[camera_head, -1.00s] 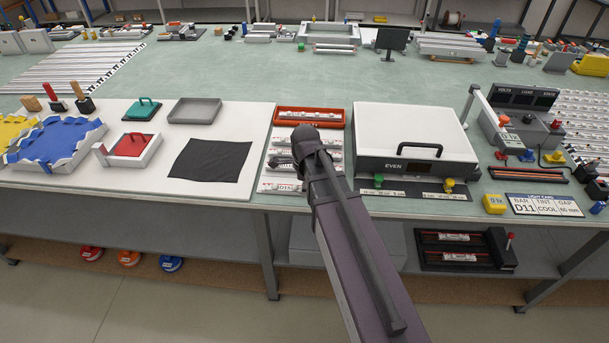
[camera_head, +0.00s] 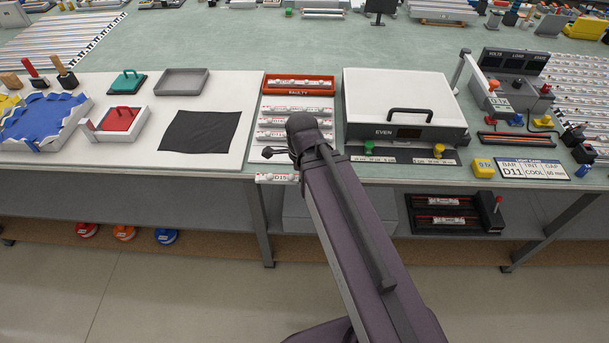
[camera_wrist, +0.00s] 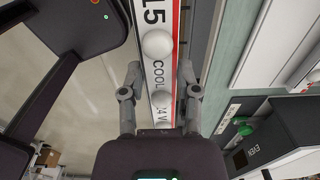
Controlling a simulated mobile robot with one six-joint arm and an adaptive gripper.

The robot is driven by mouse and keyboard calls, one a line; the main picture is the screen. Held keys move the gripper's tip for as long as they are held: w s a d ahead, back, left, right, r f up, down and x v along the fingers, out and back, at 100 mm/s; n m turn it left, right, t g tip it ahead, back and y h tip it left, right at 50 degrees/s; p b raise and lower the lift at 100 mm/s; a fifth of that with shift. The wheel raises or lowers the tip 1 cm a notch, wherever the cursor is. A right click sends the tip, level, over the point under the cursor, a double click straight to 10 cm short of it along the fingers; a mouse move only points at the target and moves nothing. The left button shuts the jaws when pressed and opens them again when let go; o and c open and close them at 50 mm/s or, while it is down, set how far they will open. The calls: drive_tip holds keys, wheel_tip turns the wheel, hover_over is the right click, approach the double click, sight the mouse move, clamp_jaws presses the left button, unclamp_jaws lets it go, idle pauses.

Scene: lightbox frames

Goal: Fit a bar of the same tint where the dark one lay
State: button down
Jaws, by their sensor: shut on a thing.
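My gripper (camera_wrist: 160,88) is shut on a white, red-edged bar (camera_wrist: 158,70) marked "15", "COOL" and what looks like "24 V", with round white domes. The fingers sit on either side of it. In the head view the bar (camera_head: 277,178) reads "D15" and shows at the front edge of the table; my arm hides its right end. A card (camera_head: 531,169) reads bar D11, tint cool, gap 60 mm. The white lightbox (camera_head: 405,100) marked "EVEN" is closed, with a black handle on it. A red tray (camera_head: 298,93) marked "FAULTY" holds a bar.
Several bars lie on a white rack (camera_head: 265,130) behind my gripper. A black cloth (camera_head: 200,132) lies to the left. A yellow block (camera_head: 483,168) stands beside the card. A black fixture with bars (camera_head: 455,215) is on the shelf below. The floor before the table is clear.

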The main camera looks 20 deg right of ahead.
idle(0.4)
drive_tip(key=shift+w+d+r, duration=0.15)
drive_tip(key=shift+w+d, duration=0.7)
drive_tip(key=shift+w, duration=0.2)
drive_tip(key=w, duration=0.5)
drive_tip(key=w+f, duration=0.1)
drive_tip(key=w, duration=0.3)
drive_tip(key=w+b, duration=0.1)
drive_tip(key=w, duration=0.4)
drive_tip(key=shift+w+f, duration=0.2)
drive_tip(key=shift+w, duration=0.15)
drive_tip(key=shift+w, duration=0.45)
drive_tip(key=shift+w+f, duration=0.2)
drive_tip(key=shift+w, duration=0.1)
drive_tip(key=shift+s+f+b, duration=0.1)
drive_tip(key=shift+f+b, duration=1.5)
drive_tip(key=shift+b, duration=0.25)
